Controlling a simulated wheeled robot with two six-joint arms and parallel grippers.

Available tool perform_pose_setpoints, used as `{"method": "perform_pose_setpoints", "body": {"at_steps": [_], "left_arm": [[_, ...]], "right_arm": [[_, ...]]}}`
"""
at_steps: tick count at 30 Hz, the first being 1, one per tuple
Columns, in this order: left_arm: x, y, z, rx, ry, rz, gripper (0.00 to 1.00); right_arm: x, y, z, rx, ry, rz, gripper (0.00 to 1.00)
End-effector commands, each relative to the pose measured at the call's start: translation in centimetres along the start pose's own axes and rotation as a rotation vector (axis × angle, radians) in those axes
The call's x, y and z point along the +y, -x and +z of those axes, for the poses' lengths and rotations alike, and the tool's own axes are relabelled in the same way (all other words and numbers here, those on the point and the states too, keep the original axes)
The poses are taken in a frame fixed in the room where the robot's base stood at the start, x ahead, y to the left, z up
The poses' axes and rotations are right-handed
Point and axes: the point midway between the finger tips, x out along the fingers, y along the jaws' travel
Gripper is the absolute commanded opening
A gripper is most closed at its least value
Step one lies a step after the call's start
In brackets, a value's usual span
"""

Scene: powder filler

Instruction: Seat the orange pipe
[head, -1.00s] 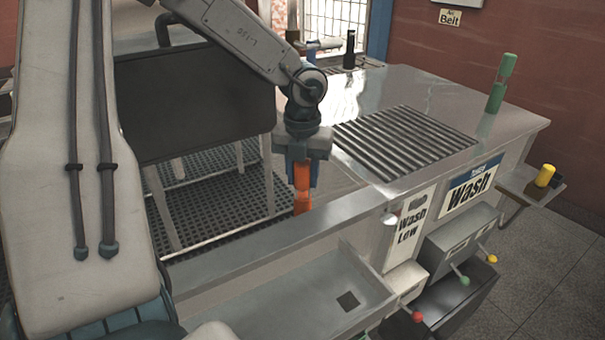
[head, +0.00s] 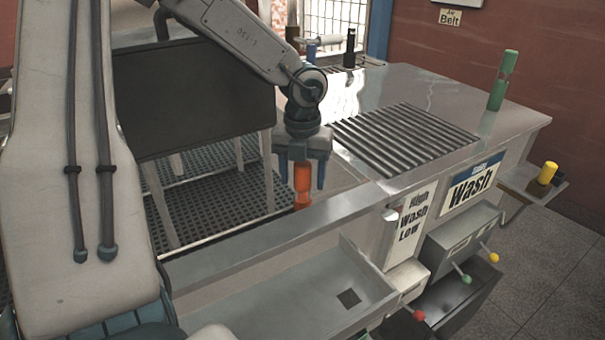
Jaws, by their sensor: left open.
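The orange pipe (head: 302,186) stands upright behind the near metal ledge of the machine, its lower end hidden or hard to make out. My left gripper (head: 305,182) points down over the pipe from above. Its two blue fingers are apart, one on each side of the pipe's upper part, with gaps visible. I cannot tell what the pipe rests on. My right gripper is not in view.
A grooved metal grate (head: 405,138) lies on the steel worktop (head: 430,85). A green pipe (head: 502,80) stands at the worktop's right, and a yellow one (head: 547,173) on a side shelf. A dark panel (head: 195,98) stands left of the gripper.

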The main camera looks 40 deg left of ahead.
Motion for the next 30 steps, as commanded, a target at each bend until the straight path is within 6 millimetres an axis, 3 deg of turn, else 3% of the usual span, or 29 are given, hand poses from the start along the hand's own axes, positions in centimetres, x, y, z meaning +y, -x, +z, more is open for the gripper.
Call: {"method": "perform_pose_setpoints", "body": {"at_steps": [5, 18, 24, 30], "left_arm": [[0.0, 0.9, 0.1, -0.002, -0.001, 0.000, 0.59], [0.0, 9.4, 0.0, -0.004, 0.001, 0.000, 0.59], [0.0, 10.8, 0.0, -0.001, 0.000, -0.001, 0.59], [0.0, 10.8, 0.0, 0.000, 0.000, -0.001, 0.59]], "right_arm": [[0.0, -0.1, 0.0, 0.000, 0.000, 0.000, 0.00], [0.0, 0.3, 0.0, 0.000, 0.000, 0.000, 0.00], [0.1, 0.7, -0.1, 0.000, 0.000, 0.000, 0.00], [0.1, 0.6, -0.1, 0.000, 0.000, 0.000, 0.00]]}}
